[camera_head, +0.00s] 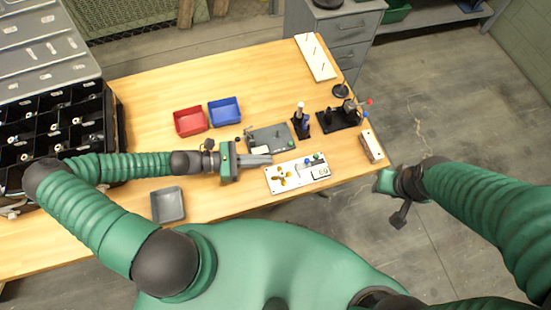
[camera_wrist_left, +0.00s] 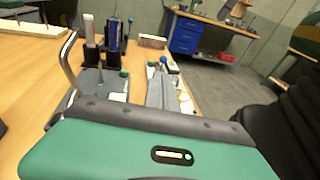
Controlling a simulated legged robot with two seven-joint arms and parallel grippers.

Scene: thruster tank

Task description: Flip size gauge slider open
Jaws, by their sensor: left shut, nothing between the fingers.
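A white panel (camera_head: 297,182) with yellow pieces, a green knob and a small marked plate lies near the table's front edge. A grey plate (camera_head: 268,137) with a metal handle and a green knob lies just behind it. I cannot tell which part is the size gauge slider. My left gripper (camera_head: 270,159) is shut and empty, its fingers pointing right between the grey plate and the white panel; whether they touch either is unclear. In the left wrist view the fingers (camera_wrist_left: 160,88) partly hide the white panel. My right gripper (camera_head: 384,182) is off the table's right edge; its fingers are unclear.
Red (camera_head: 190,121) and blue (camera_head: 225,111) bins stand behind my left gripper. A grey tray (camera_head: 168,205) lies at the front. Black upright fixtures (camera_head: 338,118) stand right of the grey plate, with a wooden block (camera_head: 372,146) near the right edge. A black compartment rack (camera_head: 60,130) stands left.

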